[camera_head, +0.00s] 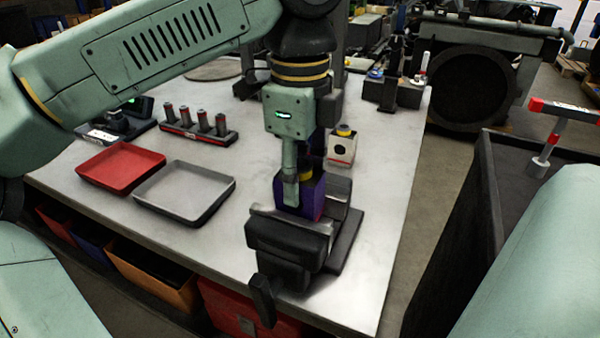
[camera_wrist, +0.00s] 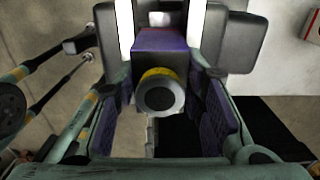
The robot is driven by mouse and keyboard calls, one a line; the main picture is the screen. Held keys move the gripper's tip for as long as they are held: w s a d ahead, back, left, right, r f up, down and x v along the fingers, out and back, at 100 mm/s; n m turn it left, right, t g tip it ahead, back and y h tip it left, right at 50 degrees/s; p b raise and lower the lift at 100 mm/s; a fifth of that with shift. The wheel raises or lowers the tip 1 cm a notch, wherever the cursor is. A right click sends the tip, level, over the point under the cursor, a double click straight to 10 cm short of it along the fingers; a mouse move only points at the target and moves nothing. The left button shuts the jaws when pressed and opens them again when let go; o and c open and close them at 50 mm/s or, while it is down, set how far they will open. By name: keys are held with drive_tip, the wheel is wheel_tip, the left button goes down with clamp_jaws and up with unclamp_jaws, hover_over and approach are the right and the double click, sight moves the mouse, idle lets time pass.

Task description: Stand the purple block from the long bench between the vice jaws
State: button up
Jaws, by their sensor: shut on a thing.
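The purple block (camera_head: 312,198) is upright, with a yellow-ringed knob on top, inside the black vice (camera_head: 290,240) on the long bench (camera_head: 375,265). In the wrist view the block (camera_wrist: 160,41) lies between the two bright jaw faces of the vice (camera_wrist: 222,45). The knob (camera_wrist: 158,94) points towards the camera. My gripper (camera_head: 303,182) comes down from above and is shut on the block at its knob; it also shows in the wrist view (camera_wrist: 160,82), one finger on each side. The block's underside is hidden, so I cannot tell if it rests on the vice.
A red tray (camera_head: 120,168) and a grey tray (camera_head: 185,192) lie left on the bench. Behind them is a rack with several red-based cylinders (camera_head: 198,128). A white box with a yellow top (camera_head: 342,147) stands behind the vice. A dark cart (camera_head: 487,205) stands right, across a floor gap.

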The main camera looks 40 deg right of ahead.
drive_tip(key=shift+f+b, duration=0.3)
idle(0.4)
drive_tip(key=o, duration=1.2)
drive_tip(key=shift+o, duration=0.5)
drive_tip(key=o, duration=0.3)
drive_tip(key=shift+r, duration=0.1)
